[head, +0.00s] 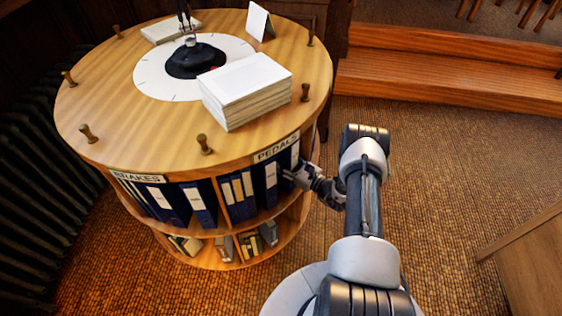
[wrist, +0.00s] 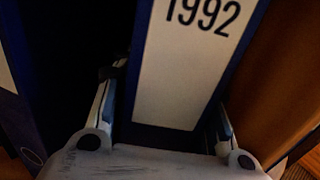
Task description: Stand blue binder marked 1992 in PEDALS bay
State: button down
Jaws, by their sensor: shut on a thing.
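The blue binder marked 1992 (wrist: 185,70) stands close in front of the wrist camera, its pale spine label facing me and slightly tilted in the picture. My gripper (wrist: 165,105) is shut on it, with one finger on each side of the spine. In the head view my gripper (head: 292,177) is at the right part of the PEDALS bay, below the PEDALS label (head: 276,148). The held binder is partly hidden there by the gripper. How deep it sits, and whether its base touches the shelf, I cannot tell.
Another blue binder (wrist: 22,120) is at the left, across a dark gap; a wooden surface (wrist: 275,75) is close at the right. The BRAKES bay (head: 138,176) holds several binders. The round wooden top (head: 110,95) carries a paper stack (head: 245,88) and upright pegs.

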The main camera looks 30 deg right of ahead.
jog(key=c, duration=1.4)
grip_release()
jog(key=shift+f, duration=0.15)
jog(key=o, duration=0.5)
jog(key=shift+c, duration=0.2)
jog(key=shift+r, duration=0.3)
jog(key=p+v, duration=0.2)
jog(key=v, duration=1)
jog(key=shift+p, duration=0.3)
jog(key=shift+f, duration=0.1)
